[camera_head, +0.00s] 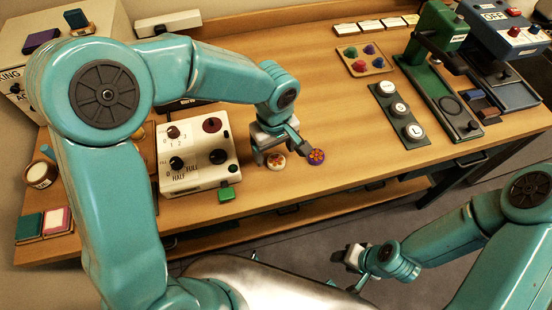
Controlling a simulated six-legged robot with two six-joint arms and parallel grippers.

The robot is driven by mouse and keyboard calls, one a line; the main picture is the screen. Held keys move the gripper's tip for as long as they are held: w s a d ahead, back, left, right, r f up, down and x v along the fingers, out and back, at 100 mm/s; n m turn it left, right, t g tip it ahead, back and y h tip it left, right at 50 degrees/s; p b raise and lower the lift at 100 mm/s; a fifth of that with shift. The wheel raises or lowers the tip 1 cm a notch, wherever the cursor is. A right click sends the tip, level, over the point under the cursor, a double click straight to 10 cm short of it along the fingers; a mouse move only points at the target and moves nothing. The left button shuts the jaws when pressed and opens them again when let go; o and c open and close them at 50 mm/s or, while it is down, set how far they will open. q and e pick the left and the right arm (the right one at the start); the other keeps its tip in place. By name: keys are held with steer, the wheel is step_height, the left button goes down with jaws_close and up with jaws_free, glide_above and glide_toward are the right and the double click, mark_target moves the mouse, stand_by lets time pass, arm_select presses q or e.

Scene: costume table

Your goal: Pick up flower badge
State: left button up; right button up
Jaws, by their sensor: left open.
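My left gripper (281,153) is open and low over these badges. Its fingers spread around the pale badge, with the right finger close to the purple badge; I cannot tell whether it touches. Part of the pale badge is hidden by the gripper. My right gripper (350,263) is in front of the table, over the floor, away from the badges; its jaws are unclear.
A cream control box (197,182) with knobs stands left of the badges. To the right are a dark panel with round buttons (399,111), a green press (437,50) and a blue machine (508,33). A small tray with coloured pieces (350,67) lies behind. The middle tabletop (290,55) is clear.

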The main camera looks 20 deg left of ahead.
mark_target(276, 159)
arm_select(q)
steer(key=f, duration=0.3)
steer(key=shift+w, duration=0.35)
steer(key=shift+s+d+f, duration=0.1)
steer(key=shift+s+f, duration=0.05)
steer(key=shift+f, duration=0.2)
steer(key=shift+s, duration=0.2)
steer(key=shift+w+f, duration=0.1)
steer(key=shift+w, duration=0.2)
steer(key=c, duration=1.1)
steer(key=shift+s, duration=0.25)
steer(key=shift+w, duration=0.2)
steer(key=shift+r, duration=0.4)
step_height(276, 159, up, 20)
steer(key=shift+s+f, duration=0.15)
steer(key=shift+f, duration=0.1)
